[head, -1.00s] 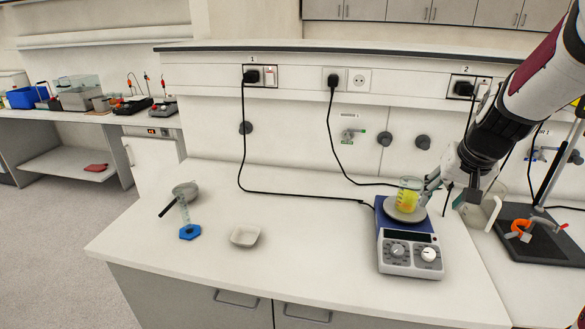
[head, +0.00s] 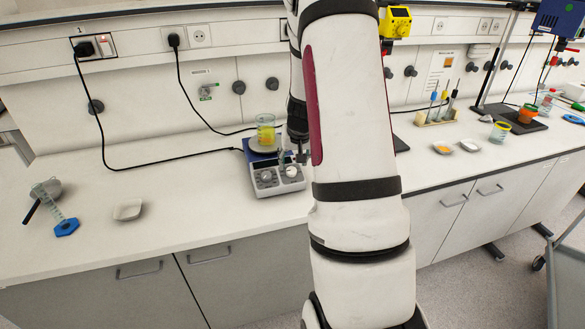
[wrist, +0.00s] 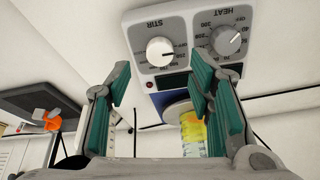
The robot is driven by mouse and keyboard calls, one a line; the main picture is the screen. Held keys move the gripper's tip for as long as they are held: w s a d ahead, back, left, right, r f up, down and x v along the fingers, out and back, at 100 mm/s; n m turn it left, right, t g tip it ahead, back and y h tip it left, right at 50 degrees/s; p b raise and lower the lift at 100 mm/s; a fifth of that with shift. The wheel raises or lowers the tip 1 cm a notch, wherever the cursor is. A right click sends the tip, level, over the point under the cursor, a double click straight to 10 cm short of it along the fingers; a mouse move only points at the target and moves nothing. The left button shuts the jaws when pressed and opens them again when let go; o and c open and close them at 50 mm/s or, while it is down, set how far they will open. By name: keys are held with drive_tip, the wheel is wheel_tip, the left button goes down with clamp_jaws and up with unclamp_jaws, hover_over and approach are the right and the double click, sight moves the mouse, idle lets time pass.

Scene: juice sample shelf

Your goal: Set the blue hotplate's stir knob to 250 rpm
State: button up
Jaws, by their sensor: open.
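The blue hotplate (head: 250,158) stands on the bench, its grey control panel facing the front. A beaker of yellow liquid (head: 266,132) sits on its plate. In the wrist view, upside down, the white stir knob (wrist: 160,53) shows beside the STIR label, its dark pointer mark aimed right in the picture. The exact reading is too small to tell. The grey heat knob (wrist: 228,40) is to its right. My gripper (wrist: 160,82) is open and empty, its teal-padded fingers apart, with the stir knob lined up between and beyond the tips. In the head view, my arm partly hides it.
A white dish (head: 127,210) and a blue-based cylinder (head: 66,228) stand at the left.

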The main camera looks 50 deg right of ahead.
sight(292, 170)
drive_tip(key=shift+x, duration=2.65)
clamp_jaws()
